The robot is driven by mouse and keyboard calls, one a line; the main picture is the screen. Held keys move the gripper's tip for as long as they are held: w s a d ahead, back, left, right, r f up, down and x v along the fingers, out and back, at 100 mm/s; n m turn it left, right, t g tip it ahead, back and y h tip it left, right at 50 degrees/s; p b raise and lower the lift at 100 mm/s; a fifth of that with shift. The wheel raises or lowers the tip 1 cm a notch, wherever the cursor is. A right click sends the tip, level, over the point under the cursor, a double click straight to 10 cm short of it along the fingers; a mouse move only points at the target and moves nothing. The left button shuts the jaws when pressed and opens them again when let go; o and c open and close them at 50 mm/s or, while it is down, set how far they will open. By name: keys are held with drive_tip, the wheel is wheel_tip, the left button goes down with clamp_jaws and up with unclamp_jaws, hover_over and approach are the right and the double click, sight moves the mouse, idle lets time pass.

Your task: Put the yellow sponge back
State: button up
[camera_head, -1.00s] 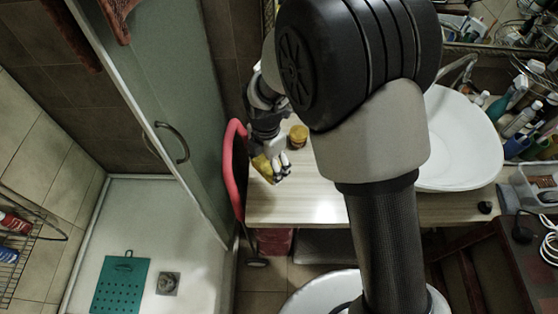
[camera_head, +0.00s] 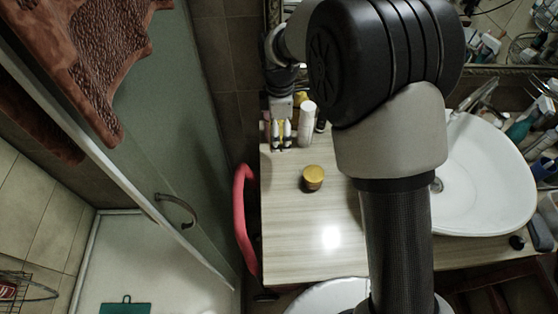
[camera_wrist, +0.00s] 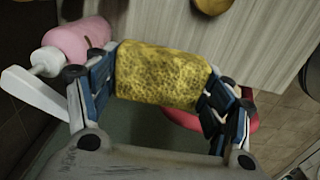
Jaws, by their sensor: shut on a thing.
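The yellow sponge (camera_wrist: 160,75) is a porous block held between the two blue-padded fingers of my gripper (camera_wrist: 161,92). In the wrist view it spans the gap between the fingers, with the wooden counter behind it. In the head view my gripper (camera_head: 281,134) is at the back left of the counter, and only a thin strip of yellow shows between its fingers. From these views I cannot tell whether the sponge touches the counter.
A yellow-lidded jar (camera_head: 313,180) stands on the counter (camera_head: 290,235), whose front part is clear. A white bottle (camera_head: 307,122) is just right of my gripper. A pink bottle (camera_wrist: 78,40) lies close to the left finger. A red curved rim (camera_head: 243,220) borders the counter's left side.

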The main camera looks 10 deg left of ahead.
sight(279, 167)
wheel_tip(279, 167, down, 14)
drive_tip(key=b, duration=0.3)
drive_tip(key=shift+w+a+f, duration=0.1)
drive_tip(key=shift+f, duration=0.05)
drive_tip(key=o, duration=0.6)
drive_tip(key=shift+c, duration=0.2)
drive_tip(key=o, duration=0.5)
drive_tip(key=shift+c, duration=0.2)
